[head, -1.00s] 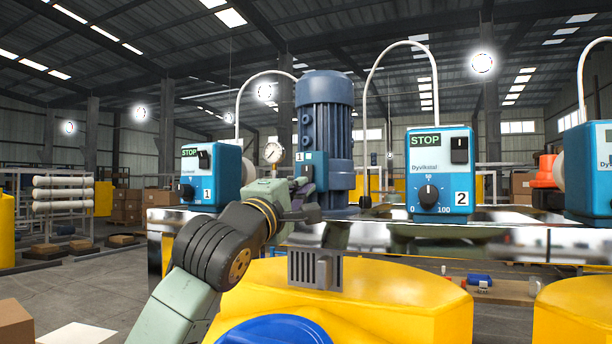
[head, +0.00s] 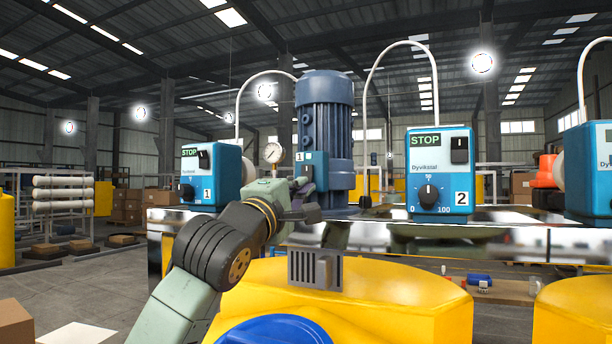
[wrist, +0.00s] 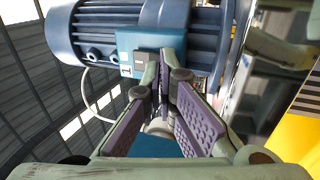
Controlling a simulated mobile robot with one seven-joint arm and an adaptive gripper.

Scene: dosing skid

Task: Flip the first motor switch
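The first motor (head: 325,115) is a blue ribbed cylinder standing upright on the skid. A lighter blue switch box (head: 312,165) marked 1 is on its side facing me. In the wrist view the motor (wrist: 100,28) lies sideways across the top, with the switch box (wrist: 135,50) below its middle. My gripper (head: 304,190) is right at the lower part of this box. In the wrist view the purple-padded fingers (wrist: 162,80) converge at the box's lower edge and cover part of it. The switch lever is hidden, and I cannot tell whether the tips touch it.
A pressure gauge (head: 273,153) stands close left of the motor. Pump control box 1 (head: 208,178) is farther left and box 2 (head: 440,170) is right. Pale hoses (head: 366,110) arch overhead. Yellow tanks (head: 400,295) stand below the shiny skid edge.

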